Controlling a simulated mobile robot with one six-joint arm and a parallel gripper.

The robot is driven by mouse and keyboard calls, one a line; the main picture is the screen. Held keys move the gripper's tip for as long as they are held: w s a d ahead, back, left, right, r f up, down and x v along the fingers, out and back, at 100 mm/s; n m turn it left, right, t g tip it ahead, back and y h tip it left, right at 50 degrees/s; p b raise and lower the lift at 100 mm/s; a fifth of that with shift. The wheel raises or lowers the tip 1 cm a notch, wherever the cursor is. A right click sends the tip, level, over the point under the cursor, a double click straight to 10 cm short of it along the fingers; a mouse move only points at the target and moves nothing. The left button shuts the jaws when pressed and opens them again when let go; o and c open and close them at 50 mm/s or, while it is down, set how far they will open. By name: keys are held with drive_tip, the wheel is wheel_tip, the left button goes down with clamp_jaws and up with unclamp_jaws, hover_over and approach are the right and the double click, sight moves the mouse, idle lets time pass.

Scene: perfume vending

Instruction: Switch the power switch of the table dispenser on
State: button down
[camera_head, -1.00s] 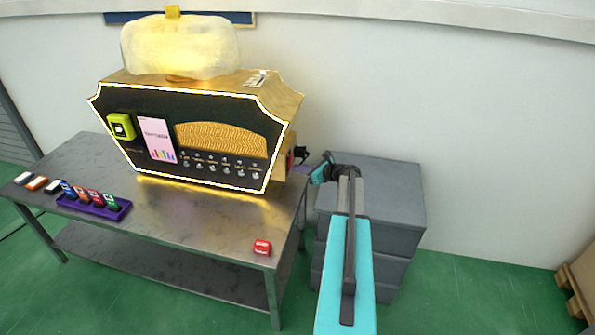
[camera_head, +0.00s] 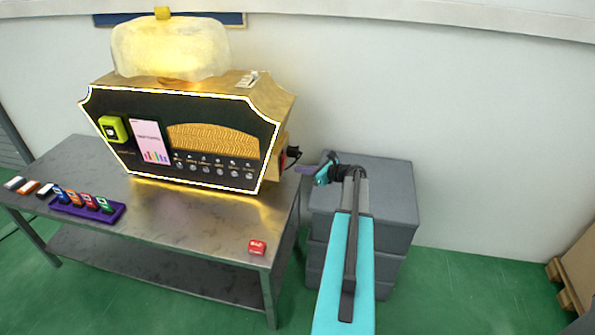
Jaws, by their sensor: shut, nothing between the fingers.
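The table dispenser (camera_head: 182,137) stands on the metal table, a gold and black box with a lit white outline and a glowing tank (camera_head: 170,50) on top. On its right side a black fitting with a bit of red (camera_head: 290,153) sticks out; I cannot tell for sure whether it is the power switch. My gripper (camera_head: 302,169) is shut and empty, just right of the dispenser's right side, pointing left. A small gap shows between its tip and the black fitting.
The metal table (camera_head: 190,228) carries a purple tray (camera_head: 87,211) of several coloured cartridges, a few loose ones at left, and a red box (camera_head: 257,247) near the front right corner. Grey stacked crates (camera_head: 395,196) stand behind my arm. A wooden pallet (camera_head: 578,275) is at far right.

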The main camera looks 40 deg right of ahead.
drive_tip(key=shift+p+v, duration=0.35)
drive_tip(key=shift+v, duration=1.5)
drive_tip(key=shift+w, duration=0.1)
